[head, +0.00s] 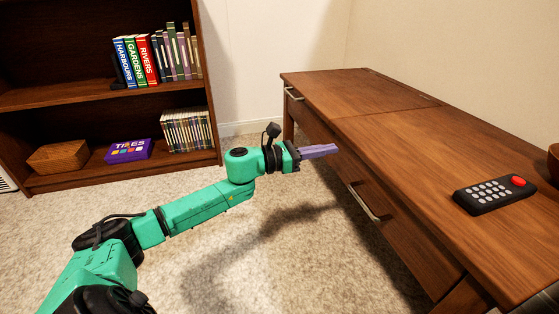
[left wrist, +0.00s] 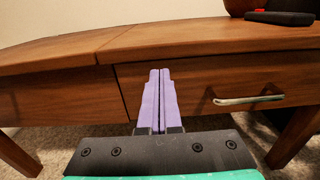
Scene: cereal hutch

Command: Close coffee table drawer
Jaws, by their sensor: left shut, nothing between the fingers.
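The brown wooden coffee table (head: 400,120) stands at the right in the head view. Its near drawer (head: 400,230) has a metal bar handle (head: 365,201); in the left wrist view this drawer front (left wrist: 215,80) and its handle (left wrist: 248,99) face me. It looks flush or nearly so; a small gap is hard to judge. The far drawer shows its handle (head: 293,93) in the head view. My left gripper (head: 335,150), with purple fingers, is shut and empty, pointing at the near drawer's left part; contact cannot be told. My right gripper is not in view.
A black remote (head: 494,193) with a red button lies on the tabletop. The carpet (head: 310,260) before the table is clear.

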